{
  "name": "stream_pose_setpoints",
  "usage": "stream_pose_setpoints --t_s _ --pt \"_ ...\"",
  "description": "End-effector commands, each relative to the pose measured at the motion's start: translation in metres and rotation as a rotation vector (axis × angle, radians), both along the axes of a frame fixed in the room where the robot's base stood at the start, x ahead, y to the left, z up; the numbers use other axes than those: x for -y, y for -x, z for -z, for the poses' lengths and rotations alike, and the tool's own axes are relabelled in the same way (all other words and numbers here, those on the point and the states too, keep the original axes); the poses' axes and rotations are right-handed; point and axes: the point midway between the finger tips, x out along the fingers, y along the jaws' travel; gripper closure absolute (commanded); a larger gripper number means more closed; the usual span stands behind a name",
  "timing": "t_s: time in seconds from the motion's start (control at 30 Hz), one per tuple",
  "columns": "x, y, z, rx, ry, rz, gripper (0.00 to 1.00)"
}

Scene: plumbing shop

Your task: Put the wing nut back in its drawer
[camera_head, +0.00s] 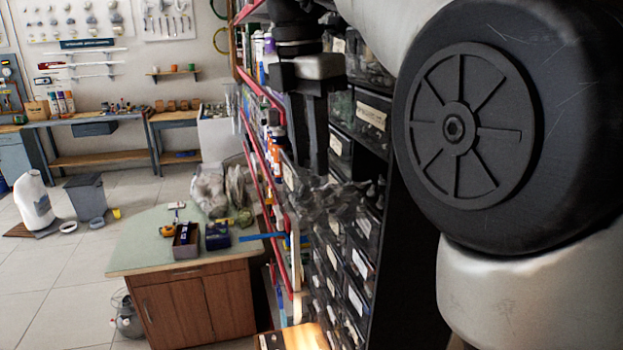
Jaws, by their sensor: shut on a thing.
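My gripper (317,168) points down in front of the drawer cabinet, right of the picture's middle. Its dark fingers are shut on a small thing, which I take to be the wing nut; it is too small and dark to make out. Just below the fingertips, a heap of grey metal parts (345,208) shows at what looks like a pulled-out drawer. I cannot tell whether the fingertips touch the heap. The cabinet's dark drawers (355,265) carry white labels, which I cannot read.
My own arm hides the right side. A red-edged shelf rack (262,160) stands just left of the cabinet. A green-topped desk (150,240) with small boxes (186,240) stands to the left. A workbench (90,125) lines the back wall.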

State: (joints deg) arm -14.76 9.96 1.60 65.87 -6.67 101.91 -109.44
Motion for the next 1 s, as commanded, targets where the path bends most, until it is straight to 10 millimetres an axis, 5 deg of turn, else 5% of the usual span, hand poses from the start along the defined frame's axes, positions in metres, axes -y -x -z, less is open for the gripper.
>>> stream_pose_setpoints --t_s 0.3,0.7,0.73,0.8,1.0 --pt "0.001 0.001 0.038 -0.001 0.000 0.002 0.95" --pt "0.004 -0.001 0.044 0.000 0.000 0.002 0.95" --pt "0.004 -0.001 0.044 0.000 0.000 0.002 0.68" --pt "0.004 -0.001 0.044 0.000 0.000 0.002 0.56" --pt "0.004 -0.001 0.044 0.000 0.000 0.002 0.53"
